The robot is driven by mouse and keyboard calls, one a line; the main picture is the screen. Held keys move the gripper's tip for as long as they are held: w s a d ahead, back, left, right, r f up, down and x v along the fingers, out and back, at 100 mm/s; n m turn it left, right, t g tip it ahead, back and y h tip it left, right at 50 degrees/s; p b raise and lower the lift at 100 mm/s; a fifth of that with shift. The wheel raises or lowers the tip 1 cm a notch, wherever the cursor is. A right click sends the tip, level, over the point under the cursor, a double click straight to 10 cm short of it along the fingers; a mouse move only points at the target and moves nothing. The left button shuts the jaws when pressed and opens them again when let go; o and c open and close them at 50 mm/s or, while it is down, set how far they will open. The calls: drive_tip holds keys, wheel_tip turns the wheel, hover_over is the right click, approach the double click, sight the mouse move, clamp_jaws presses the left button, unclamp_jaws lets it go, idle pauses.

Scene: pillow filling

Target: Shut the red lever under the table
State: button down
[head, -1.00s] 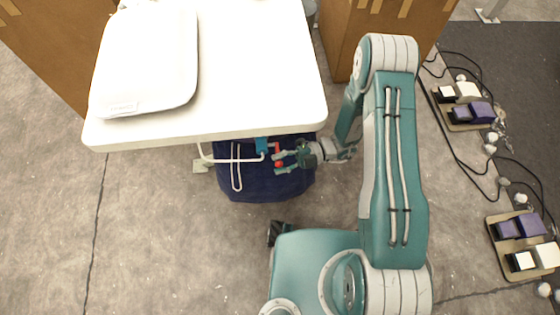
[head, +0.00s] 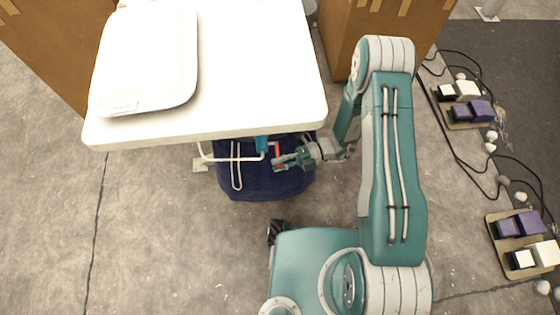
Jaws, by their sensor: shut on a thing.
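The red lever (head: 277,149) shows as a short upright red piece just under the front edge of the white table (head: 250,95), at the end of a white pipe (head: 232,159) with a blue fitting (head: 261,143). My gripper (head: 280,164) reaches in from the right, below the table edge. Its fingers are closed together on the lever's lower end, and a bit of red shows at the fingertips. The fingers hide part of the lever there.
A white pillow (head: 148,60) lies on the table's left side. A dark blue bag (head: 265,185) hangs behind the pipe. Brown boxes (head: 345,40) stand behind the table. Boards with purple and white blocks (head: 520,225) and cables lie on the right.

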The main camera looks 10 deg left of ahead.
sight(277, 152)
drive_tip(key=w+f+n+t, duration=0.1)
drive_tip(key=n, duration=0.2)
drive_tip(key=w+f+n, duration=0.1)
drive_tip(key=n, duration=0.2)
drive_tip(key=w+a+f+n+t, duration=0.1)
drive_tip(key=w+n, duration=0.1)
drive_tip(key=n, duration=0.1)
drive_tip(key=shift+w+f+t+h, duration=0.1)
drive_tip(key=shift+f+t+h, duration=0.2)
drive_tip(key=shift+f, duration=0.05)
drive_tip(key=shift+w+a+n+t, duration=0.15)
drive_tip(key=shift+w+n, duration=0.2)
drive_tip(key=shift+n, duration=0.25)
drive_tip(key=shift+w+a+n+t, duration=0.15)
drive_tip(key=shift+w+n, duration=0.2)
drive_tip(key=shift+n, duration=0.25)
drive_tip(key=shift+w+d, duration=0.1)
drive_tip(key=c, duration=0.6)
unclamp_jaws()
drive_tip(key=shift+c, duration=0.2)
drive_tip(key=shift+o, duration=1)
drive_tip(key=v, duration=1.1)
drive_tip(key=shift+d, duration=0.3)
